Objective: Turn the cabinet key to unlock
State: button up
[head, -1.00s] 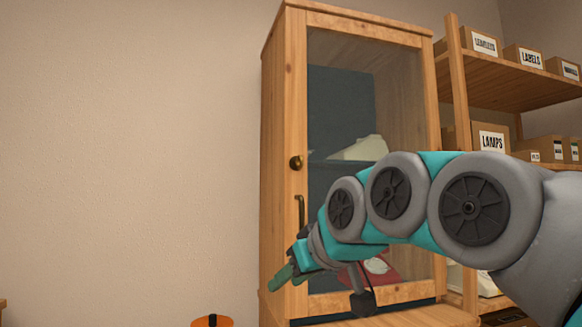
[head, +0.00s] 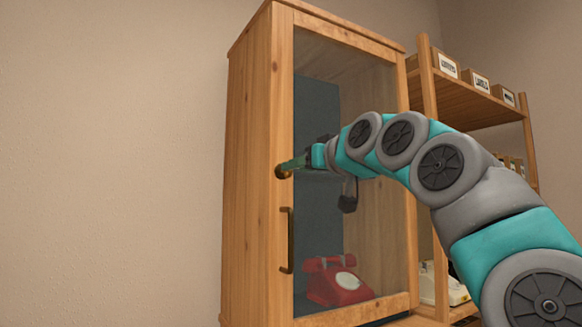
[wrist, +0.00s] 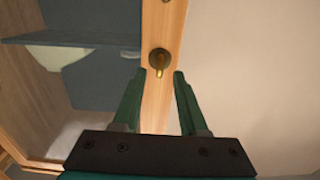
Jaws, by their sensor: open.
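The wooden cabinet (head: 257,150) has a glass door, with a brass key (wrist: 158,72) in a round lock (wrist: 160,56) on the door's frame. In the wrist view the key hangs down, upright in the picture, between and just beyond my gripper's fingertips (wrist: 160,74). The green fingers are open, one to each side, and I see no contact. In the head view my gripper (head: 292,165) reaches the lock from the right and partly covers it. A dark curved handle (head: 287,240) is on the frame below the lock.
Behind the glass, a red dial phone (head: 335,282) stands at the cabinet's bottom. Wooden shelves (head: 470,98) with labelled boxes stand at the right. The wall left of the cabinet is bare. My arm crosses in front of the glass.

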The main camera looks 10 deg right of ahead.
jog(key=shift+p+x, duration=0.3)
jog(key=shift+x, duration=1.35)
grip_shut()
